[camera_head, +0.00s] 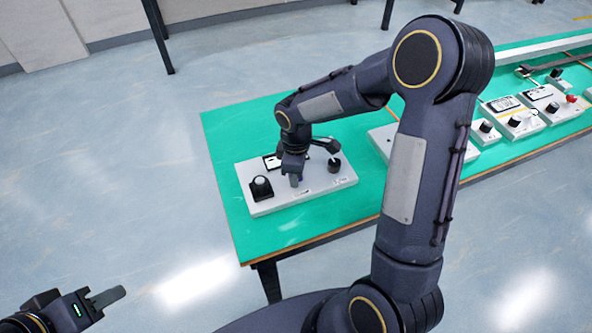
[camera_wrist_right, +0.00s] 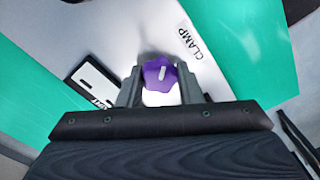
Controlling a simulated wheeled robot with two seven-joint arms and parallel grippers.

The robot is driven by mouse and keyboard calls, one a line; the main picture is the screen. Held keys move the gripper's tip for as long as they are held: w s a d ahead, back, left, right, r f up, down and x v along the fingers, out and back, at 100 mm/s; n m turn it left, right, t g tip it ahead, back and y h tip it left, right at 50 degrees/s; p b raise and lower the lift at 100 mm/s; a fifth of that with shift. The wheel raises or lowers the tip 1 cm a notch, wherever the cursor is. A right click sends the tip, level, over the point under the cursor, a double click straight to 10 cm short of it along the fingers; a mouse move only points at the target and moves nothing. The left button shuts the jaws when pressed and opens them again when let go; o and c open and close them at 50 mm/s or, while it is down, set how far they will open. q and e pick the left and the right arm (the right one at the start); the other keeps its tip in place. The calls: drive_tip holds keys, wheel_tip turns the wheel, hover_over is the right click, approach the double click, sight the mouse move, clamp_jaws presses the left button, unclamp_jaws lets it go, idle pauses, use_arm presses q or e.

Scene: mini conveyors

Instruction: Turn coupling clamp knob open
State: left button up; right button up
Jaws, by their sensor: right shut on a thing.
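A purple knob (camera_wrist_right: 159,75) with a white pointer mark sits on a pale panel beside a label reading CLAMP (camera_wrist_right: 195,42). My right gripper (camera_wrist_right: 160,82) is shut on the knob, with one finger on each side of it, in the right wrist view. In the head view my right gripper (camera_head: 295,178) points down at the grey box (camera_head: 270,206), and it mostly hides the knob there. My left gripper (camera_head: 107,297) is above the floor at the lower left, away from the table. Its finger opening cannot be made out.
The green table (camera_head: 225,130) has bare room around the box. More boxes with knobs and a red button (camera_head: 571,98) stand at the right.

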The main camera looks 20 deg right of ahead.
drive_tip(key=shift+n, duration=0.7)
drive_tip(key=o, duration=1)
drive_tip(key=shift+c, duration=0.2)
drive_tip(key=shift+r, duration=0.1)
drive_tip(key=shift+r+p, duration=0.35)
drive_tip(key=shift+r, duration=3.5)
